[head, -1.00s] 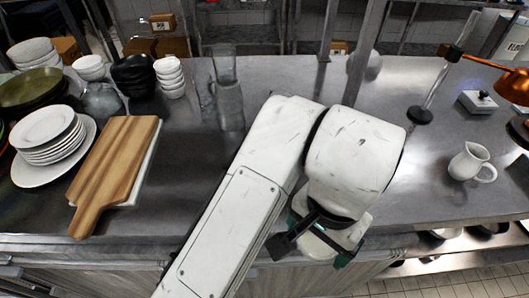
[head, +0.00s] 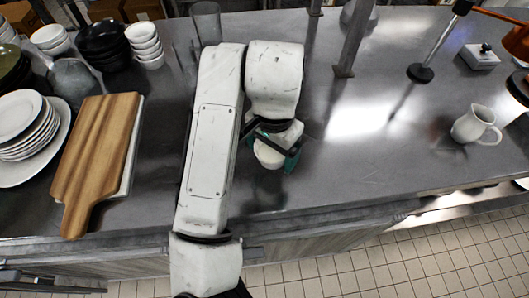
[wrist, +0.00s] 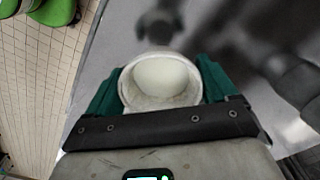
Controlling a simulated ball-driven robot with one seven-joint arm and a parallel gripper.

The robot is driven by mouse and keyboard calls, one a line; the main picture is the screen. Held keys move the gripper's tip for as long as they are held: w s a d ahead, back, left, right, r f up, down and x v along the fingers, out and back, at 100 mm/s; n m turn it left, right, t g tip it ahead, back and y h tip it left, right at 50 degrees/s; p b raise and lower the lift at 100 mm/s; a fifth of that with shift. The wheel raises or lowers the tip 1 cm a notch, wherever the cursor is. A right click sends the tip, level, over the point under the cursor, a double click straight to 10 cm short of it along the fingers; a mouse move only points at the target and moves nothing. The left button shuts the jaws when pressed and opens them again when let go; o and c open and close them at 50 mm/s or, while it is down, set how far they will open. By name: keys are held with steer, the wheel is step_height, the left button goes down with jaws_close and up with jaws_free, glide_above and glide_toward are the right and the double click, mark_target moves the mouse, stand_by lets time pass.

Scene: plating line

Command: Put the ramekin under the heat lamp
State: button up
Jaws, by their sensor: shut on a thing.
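The white ramekin (wrist: 163,78) is between the green-tipped fingers of my gripper (wrist: 160,92) in the wrist view, its open top facing the camera and empty. In the head view my gripper (head: 277,157) is shut on the ramekin (head: 268,155) over the front part of the steel counter. How high it is held above the counter is hard to tell. The heat lamp's copper shade (head: 517,40) is cut by the right edge of the head view, well to the right of my gripper. Its post appears to stand on a round black base (head: 420,73).
A white jug (head: 472,126) stands at the right, near the lamp. A steel upright (head: 352,45) rises between my gripper and the lamp post. A wooden board (head: 96,150), stacked plates (head: 28,125) and bowls (head: 145,45) fill the left. The counter's middle right is clear.

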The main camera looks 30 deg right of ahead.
mark_target(265, 147)
steer(key=w+f, duration=0.1)
steer(key=f, duration=0.1)
steer(key=w+f, duration=0.1)
steer(key=w, duration=0.1)
steer(key=shift+f, duration=0.4)
steer(key=shift+w+f, duration=0.1)
steer(key=shift+f, duration=1.5)
steer(key=shift+f, duration=0.2)
steer(key=o, duration=0.9)
